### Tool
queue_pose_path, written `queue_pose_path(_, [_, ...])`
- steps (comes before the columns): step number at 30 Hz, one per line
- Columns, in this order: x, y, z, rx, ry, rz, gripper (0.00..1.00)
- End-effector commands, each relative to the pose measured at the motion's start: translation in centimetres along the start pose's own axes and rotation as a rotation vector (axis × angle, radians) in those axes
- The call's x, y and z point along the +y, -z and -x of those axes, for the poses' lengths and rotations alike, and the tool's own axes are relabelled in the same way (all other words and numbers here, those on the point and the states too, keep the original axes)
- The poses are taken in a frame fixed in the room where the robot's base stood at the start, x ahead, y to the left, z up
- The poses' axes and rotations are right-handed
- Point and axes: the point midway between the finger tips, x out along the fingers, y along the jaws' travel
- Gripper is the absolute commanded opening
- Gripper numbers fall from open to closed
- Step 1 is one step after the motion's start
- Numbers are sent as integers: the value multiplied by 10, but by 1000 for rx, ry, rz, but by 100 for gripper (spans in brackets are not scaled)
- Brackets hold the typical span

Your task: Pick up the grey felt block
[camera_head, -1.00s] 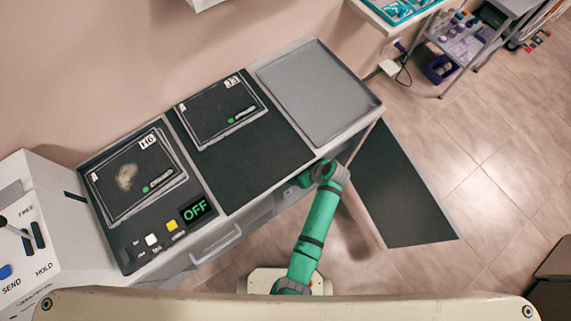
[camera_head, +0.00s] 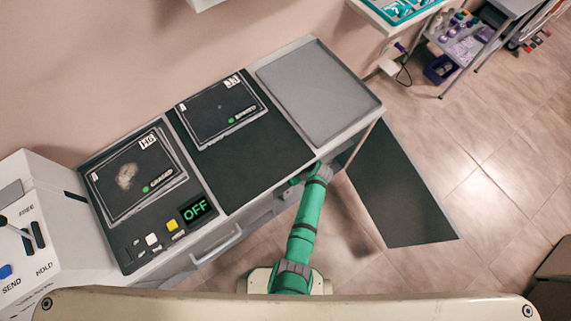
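I cannot make out a grey felt block in the head view. My green arm (camera_head: 305,222) reaches from my base up to the front edge of the long counter (camera_head: 262,190). Its far end bends down at that edge, beside the counter's front. My gripper is not visible; the arm and the counter's edge hide that area. A flat grey panel (camera_head: 318,92) covers the right end of the counter and looks bare.
Two dark screens (camera_head: 222,110) and an OFF display (camera_head: 196,210) are on the counter. A white control box (camera_head: 40,225) stands at the left. A dark mat (camera_head: 395,190) lies on the floor at right. A cart (camera_head: 465,45) stands at the back right.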

Motion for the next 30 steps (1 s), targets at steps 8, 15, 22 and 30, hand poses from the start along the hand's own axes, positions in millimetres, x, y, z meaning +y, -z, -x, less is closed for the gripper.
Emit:
queue_pose_path(8, [-1, 1, -2, 0, 2, 4, 63])
queue_pose_path(15, [-1, 1, -1, 0, 1, 2, 32])
queue_pose_path(22, [0, 1, 0, 0, 0, 1, 32])
queue_pose_path(30, [1, -2, 8, 0, 0, -1, 32])
